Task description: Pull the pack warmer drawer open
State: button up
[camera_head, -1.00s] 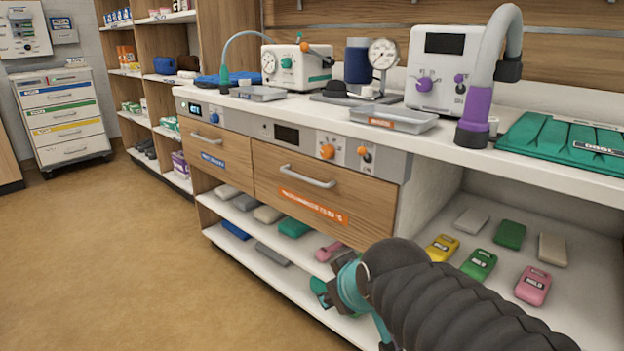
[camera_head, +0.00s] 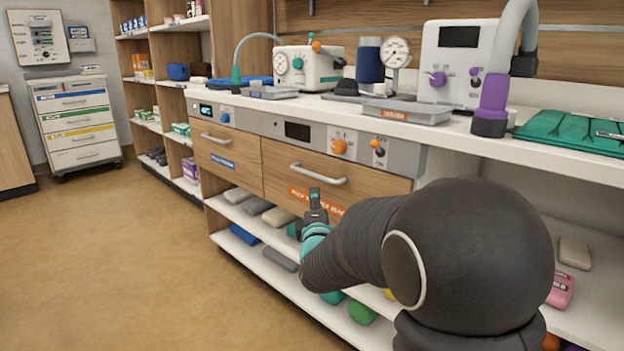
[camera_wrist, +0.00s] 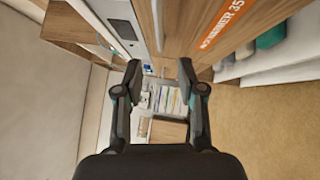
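The pack warmer drawer (camera_head: 345,187) is the wide wooden drawer with an orange label, under the counter. Its front looks flush with the cabinet. It has a pale horizontal bar handle (camera_head: 318,175). My gripper (camera_head: 315,197) is in front of the drawer, just below the handle in the head view, and covers part of the label. In the wrist view my gripper (camera_wrist: 160,70) is open, with nothing between its fingers. A pale bar that looks like the handle (camera_wrist: 157,24) runs ahead of the fingers, beside the drawer front (camera_wrist: 190,30). I cannot tell the exact gap.
A second drawer (camera_head: 228,160) with a blue label is to the left. A control panel (camera_head: 350,146) with orange knobs sits above the drawer. Open shelves (camera_head: 290,280) with coloured packs lie below. Floor (camera_head: 120,260) is clear at left.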

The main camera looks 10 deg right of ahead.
aim_at(314, 175)
jog(key=x, duration=1.3)
jog(key=shift+w+p, duration=0.2)
jog(key=shift+p, duration=0.2)
grip_shut()
